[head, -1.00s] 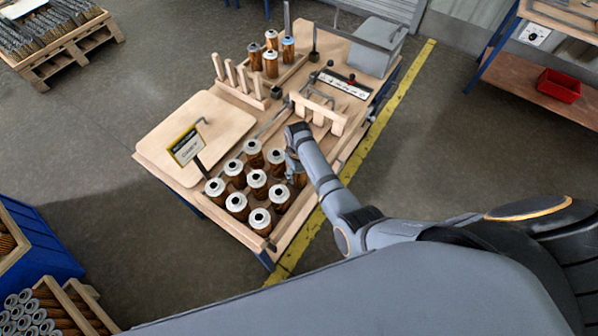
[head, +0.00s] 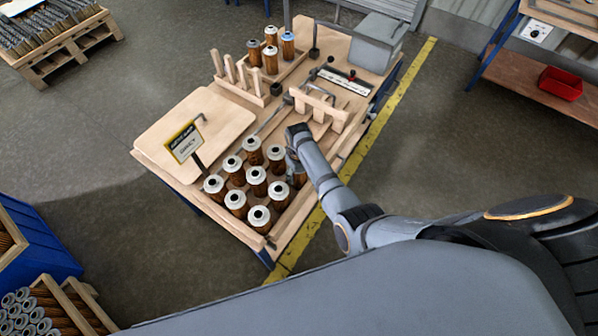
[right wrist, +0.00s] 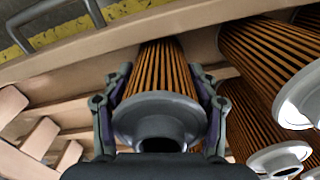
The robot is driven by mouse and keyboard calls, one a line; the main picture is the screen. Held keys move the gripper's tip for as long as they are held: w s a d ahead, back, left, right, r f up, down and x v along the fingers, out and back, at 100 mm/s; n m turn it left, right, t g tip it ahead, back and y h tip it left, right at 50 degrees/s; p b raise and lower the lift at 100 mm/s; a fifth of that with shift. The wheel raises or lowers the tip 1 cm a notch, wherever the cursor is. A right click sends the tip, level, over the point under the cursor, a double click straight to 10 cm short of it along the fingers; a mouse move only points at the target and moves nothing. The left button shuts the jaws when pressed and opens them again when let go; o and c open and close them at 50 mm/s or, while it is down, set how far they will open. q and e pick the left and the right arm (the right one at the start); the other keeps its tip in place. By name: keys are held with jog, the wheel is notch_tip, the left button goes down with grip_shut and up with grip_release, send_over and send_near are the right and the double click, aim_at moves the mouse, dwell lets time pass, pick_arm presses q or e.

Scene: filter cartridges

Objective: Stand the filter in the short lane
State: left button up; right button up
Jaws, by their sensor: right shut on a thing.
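My right gripper (head: 292,160) is at the right edge of the group of filters. In the right wrist view its two fingers are closed around one brown pleated filter (right wrist: 158,75) with a grey end cap facing the camera. In the head view that filter is mostly hidden by my gripper and arm. Several like filters (head: 256,182) with pale caps stand upright in rows at the table's near end. Several more (head: 270,60), one with a blue cap, stand in a wooden tray at the back. I cannot tell which lane is the short one. My left gripper is out of view.
A wooden rack with uprights (head: 325,110) stands just beyond my gripper.

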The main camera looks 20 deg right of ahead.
jog(key=shift+f, duration=0.2)
jog(key=o, duration=1.3)
notch_tip(320, 180, up, 8)
jog(key=shift+f, duration=0.15)
